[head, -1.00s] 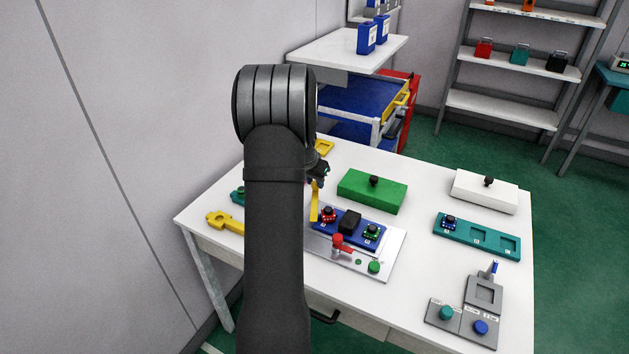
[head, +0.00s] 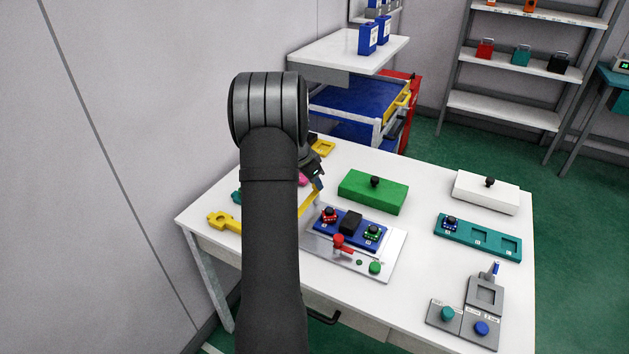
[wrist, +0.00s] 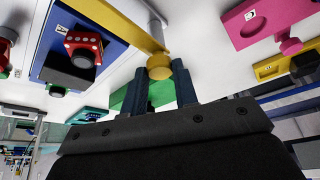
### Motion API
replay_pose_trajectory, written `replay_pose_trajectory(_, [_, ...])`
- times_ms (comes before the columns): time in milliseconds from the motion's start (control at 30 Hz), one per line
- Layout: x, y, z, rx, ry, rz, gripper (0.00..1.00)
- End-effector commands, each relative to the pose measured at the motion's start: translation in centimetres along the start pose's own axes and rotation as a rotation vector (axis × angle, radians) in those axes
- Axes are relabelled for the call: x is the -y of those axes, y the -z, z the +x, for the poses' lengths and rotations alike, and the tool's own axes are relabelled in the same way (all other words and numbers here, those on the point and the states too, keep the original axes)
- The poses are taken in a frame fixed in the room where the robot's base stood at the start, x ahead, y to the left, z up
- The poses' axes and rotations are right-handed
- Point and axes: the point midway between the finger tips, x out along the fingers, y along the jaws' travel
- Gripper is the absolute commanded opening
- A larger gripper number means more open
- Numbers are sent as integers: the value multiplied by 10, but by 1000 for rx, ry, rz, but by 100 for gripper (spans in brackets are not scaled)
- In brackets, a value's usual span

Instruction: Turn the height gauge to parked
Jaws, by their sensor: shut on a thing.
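The height gauge is a yellow bar on a grey post (wrist: 155,27), with a round yellow knob (wrist: 158,67) at its near end. In the wrist view the yellow bar (wrist: 117,18) runs from the post to the upper left, along the edge of the blue tray. In the head view part of the yellow bar (head: 309,204) shows beside my arm, left of the tray. My gripper (wrist: 160,82) has its two dark fingers on either side of the knob and is shut on it. In the head view my gripper (head: 318,181) is partly hidden by my arm.
Right of the gauge, the blue tray (head: 327,229) holds a red, a black and a green part. A green block (head: 372,191) stands behind it. A pink piece (wrist: 265,17) and a yellow piece (wrist: 275,68) lie near the gauge. The table's right front has a grey fixture (head: 484,294).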

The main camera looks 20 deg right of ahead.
Motion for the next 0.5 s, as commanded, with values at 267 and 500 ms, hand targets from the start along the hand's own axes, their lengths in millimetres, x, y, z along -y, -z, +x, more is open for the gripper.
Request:
replay_pose_trajectory(267, [0, -1, 1, 2, -2, 1, 29])
replay_pose_trajectory(500, [0, 0, 1, 2, -1, 1, 49])
